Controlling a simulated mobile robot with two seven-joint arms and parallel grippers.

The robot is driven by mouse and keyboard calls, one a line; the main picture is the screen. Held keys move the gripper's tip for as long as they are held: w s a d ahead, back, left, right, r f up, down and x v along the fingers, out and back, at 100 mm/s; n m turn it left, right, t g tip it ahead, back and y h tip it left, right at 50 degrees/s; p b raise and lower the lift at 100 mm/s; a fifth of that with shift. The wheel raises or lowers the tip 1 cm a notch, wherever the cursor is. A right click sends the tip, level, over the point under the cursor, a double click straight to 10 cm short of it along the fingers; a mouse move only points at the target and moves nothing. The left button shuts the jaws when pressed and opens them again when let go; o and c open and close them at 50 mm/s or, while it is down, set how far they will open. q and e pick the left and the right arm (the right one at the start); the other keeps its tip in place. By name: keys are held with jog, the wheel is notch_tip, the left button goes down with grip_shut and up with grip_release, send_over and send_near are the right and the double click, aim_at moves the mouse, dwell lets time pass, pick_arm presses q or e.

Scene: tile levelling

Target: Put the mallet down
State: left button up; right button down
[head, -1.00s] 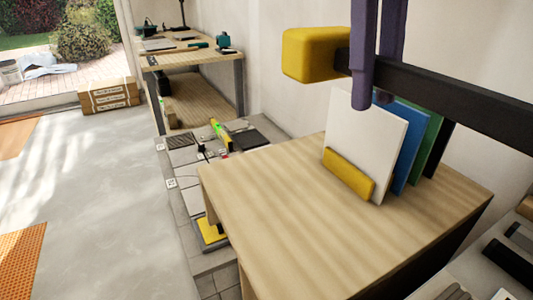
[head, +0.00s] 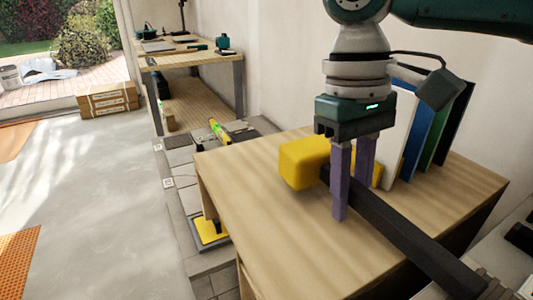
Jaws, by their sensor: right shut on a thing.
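The mallet has a yellow block head (head: 304,163) and a long dark handle (head: 400,227). My right gripper (head: 352,205) points down and is shut on the handle close to the head, with its purple fingers either side of it. The mallet lies level, over or on the wooden table top (head: 250,190); I cannot tell whether it touches the wood. The handle's far end reaches past the table's front right edge. My left gripper is not in view.
A rack of upright panels, white (head: 398,130), blue (head: 424,125), green and black, stands behind the gripper. A workbench (head: 190,58) stands farther back. The table's left part is clear.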

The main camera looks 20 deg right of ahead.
dwell(0.3)
jog(key=shift+f, duration=0.2)
jog(key=shift+f, duration=0.35)
jog(key=c, duration=0.7)
grip_release()
jog(key=shift+w+r, duration=0.1)
jog(key=shift+r, duration=0.35)
jog(key=r, duration=0.4)
jog(key=w+r+p, duration=0.1)
jog(key=r, duration=0.3)
jog(key=w+r+p, duration=0.1)
jog(key=r, duration=0.3)
jog(key=shift+a, duration=0.1)
